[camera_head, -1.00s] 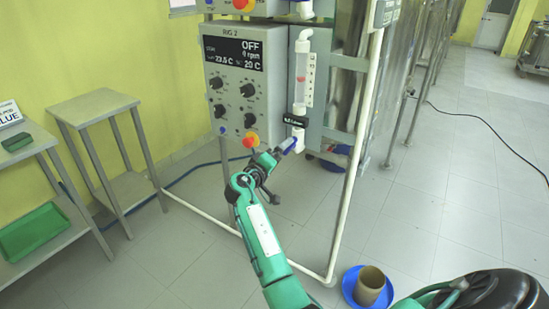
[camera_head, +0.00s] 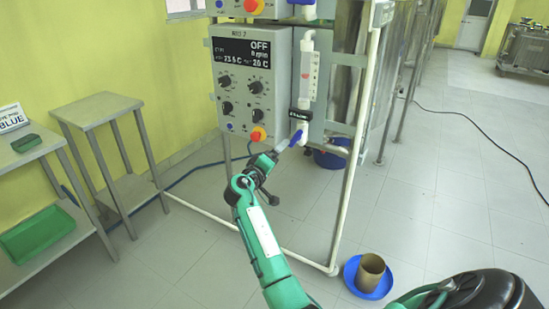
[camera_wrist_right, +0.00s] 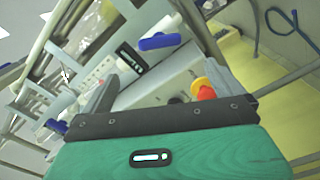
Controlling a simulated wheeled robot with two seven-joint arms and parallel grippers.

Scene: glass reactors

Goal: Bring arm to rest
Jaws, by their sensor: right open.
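My right arm rises from the bottom middle of the head view. Its gripper (camera_head: 278,150) is in front of the rig, just below and left of a blue valve handle (camera_head: 296,138). In the right wrist view the gripper (camera_wrist_right: 148,45) has its fingers spread, with nothing held between them. The blue handle (camera_wrist_right: 160,41) shows beyond the fingers; whether a finger touches it I cannot tell. My left gripper is not in view.
A white pipe frame (camera_head: 349,185) stands right of the arm. A brown pot (camera_head: 371,270) sits in a blue dish (camera_head: 356,285) on the floor. Steel tables (camera_head: 97,106) stand left.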

